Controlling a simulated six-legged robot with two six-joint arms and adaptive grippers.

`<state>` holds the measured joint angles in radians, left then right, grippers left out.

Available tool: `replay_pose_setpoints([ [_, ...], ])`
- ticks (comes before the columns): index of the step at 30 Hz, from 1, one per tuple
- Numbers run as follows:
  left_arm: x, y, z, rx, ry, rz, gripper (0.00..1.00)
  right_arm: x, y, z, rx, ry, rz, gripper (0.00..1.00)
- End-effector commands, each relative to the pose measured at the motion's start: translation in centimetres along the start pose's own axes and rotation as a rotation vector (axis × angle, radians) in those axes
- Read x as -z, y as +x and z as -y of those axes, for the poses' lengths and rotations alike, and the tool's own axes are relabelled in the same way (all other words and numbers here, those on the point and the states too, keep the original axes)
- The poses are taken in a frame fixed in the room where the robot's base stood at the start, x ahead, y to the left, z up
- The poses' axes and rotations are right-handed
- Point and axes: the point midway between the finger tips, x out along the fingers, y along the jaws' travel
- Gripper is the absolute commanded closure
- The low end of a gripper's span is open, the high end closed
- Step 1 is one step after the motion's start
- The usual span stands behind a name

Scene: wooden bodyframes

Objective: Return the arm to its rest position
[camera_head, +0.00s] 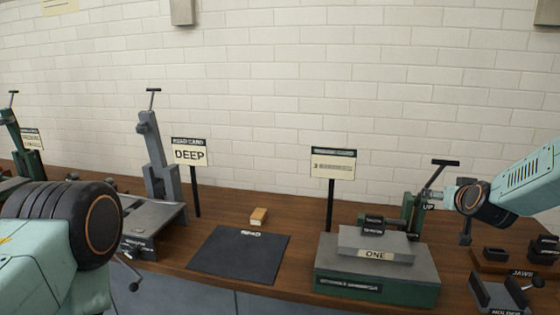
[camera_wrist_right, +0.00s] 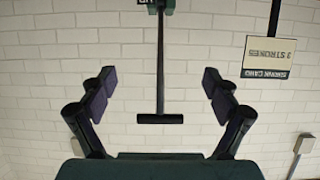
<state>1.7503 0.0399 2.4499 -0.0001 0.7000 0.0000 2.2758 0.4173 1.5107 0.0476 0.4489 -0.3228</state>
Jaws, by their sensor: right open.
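My right arm (camera_head: 528,185) reaches in from the right in the head view. Its gripper (camera_head: 438,197) is at the upright lever of the green press (camera_head: 411,214), partly blended with it. In the right wrist view my right gripper (camera_wrist_right: 158,82) is open, with its two dark fingers apart. A black T-shaped handle (camera_wrist_right: 160,118) shows in the gap between them, with wall visible on both sides, so no finger touches it there. My left arm (camera_head: 40,250) fills the lower left of the head view; its gripper is out of view.
A grey block marked ONE (camera_head: 375,243) sits on a green base (camera_head: 377,284). A small wooden block (camera_head: 259,216) lies behind a dark mat (camera_head: 238,255). Sign posts (camera_head: 331,205) and a grey lever press (camera_head: 158,155) stand nearby. Holders (camera_head: 497,293) crowd the right.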

Motion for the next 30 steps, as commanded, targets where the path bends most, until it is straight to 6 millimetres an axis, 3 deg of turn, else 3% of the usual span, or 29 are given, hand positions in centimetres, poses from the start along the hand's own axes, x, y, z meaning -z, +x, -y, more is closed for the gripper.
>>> replay_pose_setpoints([
  [30, 0.0, 8.7, 0.1, 0.0, 0.0, 0.001, 0.41, -6.0, -0.2, 0.0, 0.0, 0.001, -0.187, 0.11],
])
